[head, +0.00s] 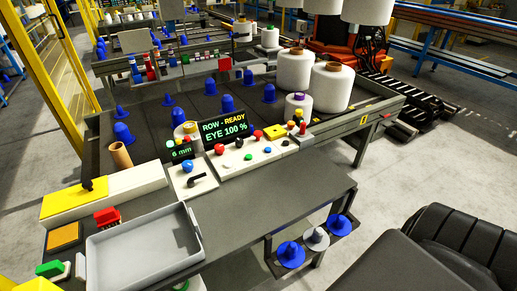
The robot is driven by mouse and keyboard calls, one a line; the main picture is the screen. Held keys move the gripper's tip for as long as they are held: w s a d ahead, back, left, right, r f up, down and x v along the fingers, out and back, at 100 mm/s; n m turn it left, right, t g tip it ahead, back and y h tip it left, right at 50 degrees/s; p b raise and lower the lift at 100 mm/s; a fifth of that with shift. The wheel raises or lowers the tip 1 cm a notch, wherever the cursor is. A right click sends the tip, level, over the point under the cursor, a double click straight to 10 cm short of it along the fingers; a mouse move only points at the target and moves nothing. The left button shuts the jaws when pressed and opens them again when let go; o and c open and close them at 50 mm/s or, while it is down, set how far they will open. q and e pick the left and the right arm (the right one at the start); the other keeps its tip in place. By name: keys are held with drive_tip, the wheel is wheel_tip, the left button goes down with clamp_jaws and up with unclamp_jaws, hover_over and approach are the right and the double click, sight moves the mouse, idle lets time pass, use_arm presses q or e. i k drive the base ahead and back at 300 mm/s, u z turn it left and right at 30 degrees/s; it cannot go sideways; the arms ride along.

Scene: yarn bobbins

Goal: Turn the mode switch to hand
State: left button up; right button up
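A control panel (240,159) with several coloured buttons and knobs stands at the table's back edge, below a display (224,128) reading "ROW - READY EYE 100 %". A smaller white box (180,184) to its left carries a blue knob (187,166) and a black lever (197,181), under a small display (181,152) reading "6 mm". I cannot read any switch labels, so I cannot tell which control is the mode switch or its setting. Neither of my grippers is in view.
A grey tray (97,246) sits at the table's front left. A white and yellow box (62,203) lies behind it. The tabletop (285,195) right of the tray is clear. White yarn bobbins (333,88) stand behind the panel.

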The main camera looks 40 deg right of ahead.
sight(239, 142)
drive_tip(key=z, duration=0.55)
drive_tip(key=k, duration=1.3)
drive_tip(key=z, duration=1.05)
drive_tip(key=i, duration=1.75)
drive_tip(key=u, duration=0.5)
